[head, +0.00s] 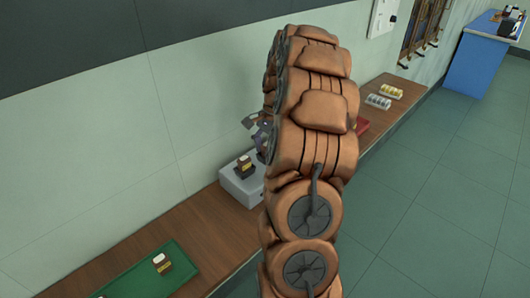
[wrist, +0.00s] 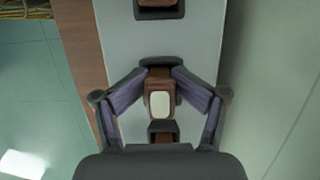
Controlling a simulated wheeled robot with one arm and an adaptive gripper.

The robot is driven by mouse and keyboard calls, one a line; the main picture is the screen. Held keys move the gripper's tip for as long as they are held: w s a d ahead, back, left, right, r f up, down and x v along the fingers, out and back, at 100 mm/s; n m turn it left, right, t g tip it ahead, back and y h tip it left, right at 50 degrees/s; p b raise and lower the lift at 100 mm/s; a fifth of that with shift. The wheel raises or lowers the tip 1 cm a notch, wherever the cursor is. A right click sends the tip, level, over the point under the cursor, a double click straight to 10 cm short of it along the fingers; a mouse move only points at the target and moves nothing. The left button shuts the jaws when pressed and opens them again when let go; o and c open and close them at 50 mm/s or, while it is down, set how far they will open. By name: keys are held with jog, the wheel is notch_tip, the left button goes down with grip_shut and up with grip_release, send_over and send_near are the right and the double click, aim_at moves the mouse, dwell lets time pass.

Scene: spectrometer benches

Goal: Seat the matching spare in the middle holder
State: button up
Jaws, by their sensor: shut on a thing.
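In the wrist view my gripper (wrist: 160,90) is shut on a brown block with a pale top face (wrist: 160,104), the spare. It is over the middle of a long light-grey holder base (wrist: 190,40). The middle holder is hidden under the block and fingers, so I cannot tell whether the block is in it or above it. A dark-rimmed holder with brown inside (wrist: 158,8) shows at the top edge; another (wrist: 163,135) shows just below the block. In the head view the grey base (head: 235,185) carries a dark brown block (head: 244,166); my arm hides much of the rest.
A green tray (head: 130,280) on the wooden bench (head: 205,232) holds a brown block with a pale label (head: 162,263). Small yellow (head: 391,91) and pale (head: 378,102) items and a red object (head: 362,126) lie farther along. The wall stands behind the bench.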

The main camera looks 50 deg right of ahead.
jog(key=shift+c, duration=0.2)
jog(key=shift+v, duration=0.8)
jog(key=shift+c, duration=0.3)
jog(key=p+v, duration=0.2)
jog(key=v, duration=0.7)
jog(key=shift+r, duration=0.3)
jog(key=shift+w, duration=0.1)
jog(key=s+a+r+n, duration=0.1)
jog(key=s+a+n, duration=0.15)
jog(key=a, duration=0.55)
jog(key=s+a+r+n+g+h, duration=0.1)
jog(key=a+n, duration=0.3)
jog(key=a, duration=0.3)
jog(key=s+a+r+n, duration=0.1)
jog(key=a+n, duration=0.2)
jog(key=a, duration=0.5)
jog(key=s+a+f+n+h, duration=0.1)
jog(key=s+a+f+n, duration=0.2)
jog(key=s, duration=0.6)
jog(key=s+a+f+n+h, duration=0.1)
jog(key=s+a+f+n, duration=0.2)
jog(key=s+a+n, duration=0.2)
jog(key=s+a, duration=0.3)
jog(key=s, duration=0.2)
jog(key=shift+s+a+f+n+g, duration=0.2)
jog(key=shift+a+n+g, duration=0.05)
jog(key=shift+n+g, duration=0.15)
